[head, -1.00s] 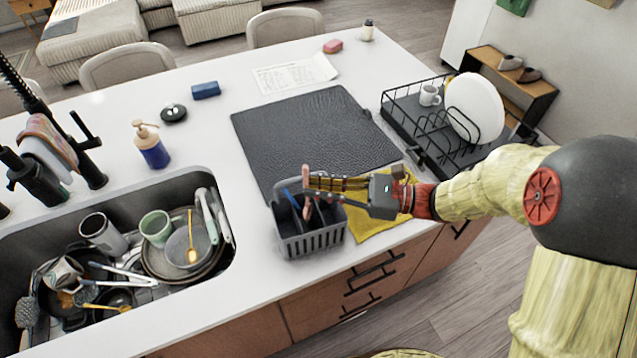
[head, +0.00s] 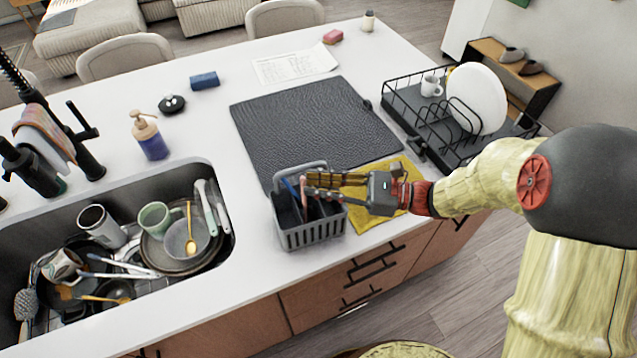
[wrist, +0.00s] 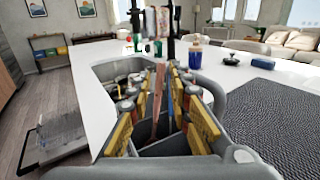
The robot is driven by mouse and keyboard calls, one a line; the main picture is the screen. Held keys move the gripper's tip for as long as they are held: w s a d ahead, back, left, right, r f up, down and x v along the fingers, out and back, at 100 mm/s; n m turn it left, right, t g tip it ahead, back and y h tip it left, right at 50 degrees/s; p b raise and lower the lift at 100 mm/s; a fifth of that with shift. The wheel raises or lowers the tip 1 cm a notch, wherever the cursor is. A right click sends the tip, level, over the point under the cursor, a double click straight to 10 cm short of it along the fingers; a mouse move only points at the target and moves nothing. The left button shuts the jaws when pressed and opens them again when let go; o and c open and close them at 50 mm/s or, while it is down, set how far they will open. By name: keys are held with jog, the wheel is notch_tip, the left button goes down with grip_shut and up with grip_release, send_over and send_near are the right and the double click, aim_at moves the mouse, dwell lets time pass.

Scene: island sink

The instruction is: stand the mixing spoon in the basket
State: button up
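The grey basket (head: 312,236) stands on the counter's front edge, right of the sink. A reddish-brown handle, seemingly the mixing spoon (head: 304,192), stands nearly upright in it. A blue utensil (head: 290,188) leans beside it. My gripper (head: 308,186) is level over the basket, its fingers at the handle. In the wrist view the brown handle (wrist: 159,90) and the blue one (wrist: 170,104) rise between the spread yellow fingers, with gaps showing on both sides. The gripper looks open. The spoon's lower end is hidden in the basket (wrist: 195,171).
The sink (head: 214,262) at left is full of dishes. A yellow cloth (head: 372,216) lies under my gripper's wrist. Behind are a dark mat (head: 310,125) and a black dish rack (head: 405,115) with a plate and mug. A soap bottle (head: 150,140) stands behind the sink.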

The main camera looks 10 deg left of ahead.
jog(key=shift+o, duration=1.4)
jog(key=d, duration=1.2)
jog(key=shift+s, duration=0.25)
